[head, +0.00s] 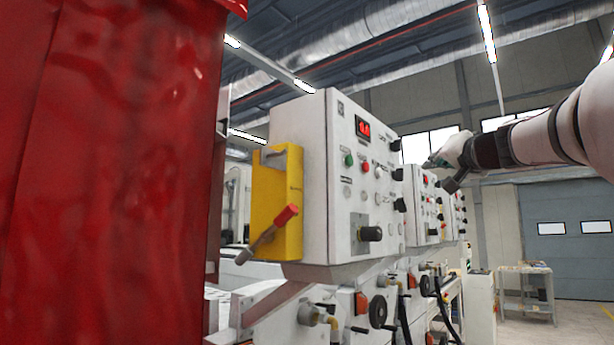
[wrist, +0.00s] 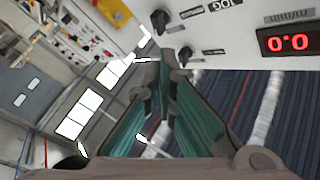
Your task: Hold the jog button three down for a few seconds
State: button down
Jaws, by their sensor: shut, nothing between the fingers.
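My gripper (head: 430,163) is raised at the end of my arm, at the upper edge of the second white control panel (head: 421,222) in the head view. In the wrist view my gripper (wrist: 164,66) has its green-sided fingers closed together at the tips, with nothing held. The tips are beside a black knob (wrist: 185,56) on a white panel face (wrist: 245,22); I cannot tell whether they touch it. A second black knob (wrist: 160,20) lies just above the tips. Which control is jog button three cannot be told.
A nearer white control box (head: 345,120) with a yellow side unit (head: 277,200) and a red-handled lever (head: 287,215) stands left of my gripper. A large red surface (head: 110,170) fills the left side. Open floor (head: 575,325) shows at lower right.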

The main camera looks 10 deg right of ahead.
aim_at(379, 173)
jog(key=shift+r, duration=0.1)
dwell(0.3)
jog(key=w+a+p, duration=0.1)
jog(key=w+a, duration=0.4)
jog(key=w, duration=0.1)
jog(key=shift+w+a, duration=0.15)
jog(key=shift+w, duration=0.25)
jog(key=shift+w, duration=0.1)
dwell(1.3)
jog(key=shift+w+a, duration=0.25)
